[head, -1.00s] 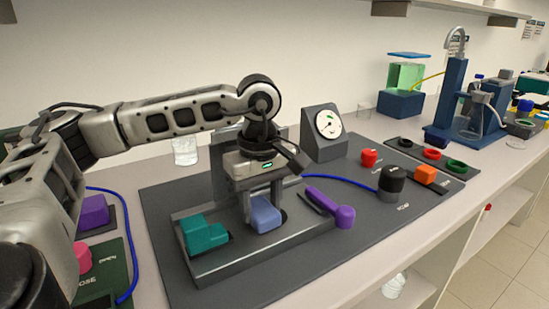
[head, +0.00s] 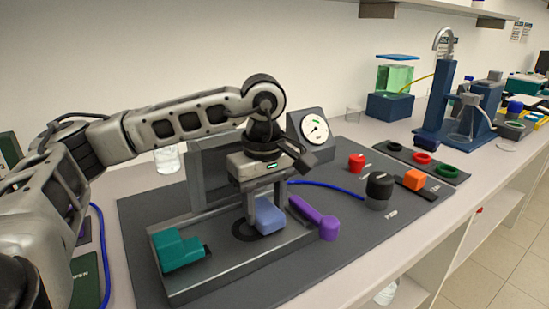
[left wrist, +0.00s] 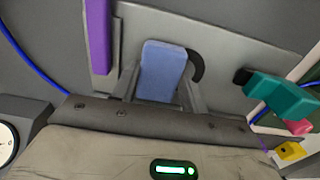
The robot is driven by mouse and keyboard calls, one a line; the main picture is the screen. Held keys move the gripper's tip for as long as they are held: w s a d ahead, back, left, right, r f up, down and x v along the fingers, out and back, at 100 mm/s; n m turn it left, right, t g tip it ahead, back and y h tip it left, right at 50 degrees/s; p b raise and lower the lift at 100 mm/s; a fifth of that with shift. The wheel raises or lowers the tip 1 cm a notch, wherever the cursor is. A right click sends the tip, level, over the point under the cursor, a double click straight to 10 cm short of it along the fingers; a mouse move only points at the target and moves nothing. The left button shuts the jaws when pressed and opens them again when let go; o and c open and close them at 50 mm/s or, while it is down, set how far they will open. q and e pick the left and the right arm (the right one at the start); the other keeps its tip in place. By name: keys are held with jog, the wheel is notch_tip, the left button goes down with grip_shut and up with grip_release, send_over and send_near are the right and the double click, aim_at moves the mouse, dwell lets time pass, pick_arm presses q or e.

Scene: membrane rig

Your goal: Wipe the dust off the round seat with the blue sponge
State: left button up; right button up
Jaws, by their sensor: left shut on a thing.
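The blue sponge (head: 269,216) is a small block held between the fingers of my left gripper (head: 262,207). The gripper is shut on it and points down. In the left wrist view the sponge (left wrist: 162,72) sits between both fingers (left wrist: 160,88). The round seat (head: 241,232) is a dark ring in the grey rig plate. Its left part shows beside the sponge, which covers its right part. In the left wrist view a dark arc of the seat (left wrist: 197,66) shows. I cannot make out dust on it. My right gripper is not in view.
A teal block (head: 180,251) stands on the grey plate (head: 215,281) left of the seat. A purple tool (head: 326,228) lies close to the right of the sponge. A gauge (head: 312,131), a blue hose (head: 325,186) and a black knob (head: 379,187) are farther back and right.

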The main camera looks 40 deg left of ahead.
pick_arm(q)
jog(key=shift+w+d, duration=0.15)
jog(key=shift+w, duration=0.25)
notch_tip(320, 180, up, 3)
jog(key=shift+s+r+p, duration=0.1)
jog(key=shift+r+p, duration=0.1)
jog(key=shift+p, duration=0.9)
notch_tip(320, 180, up, 3)
jog(key=shift+f+p, duration=0.1)
jog(key=shift+p, duration=0.95)
jog(key=shift+r+p, duration=0.6)
jog(key=shift+r, duration=0.25)
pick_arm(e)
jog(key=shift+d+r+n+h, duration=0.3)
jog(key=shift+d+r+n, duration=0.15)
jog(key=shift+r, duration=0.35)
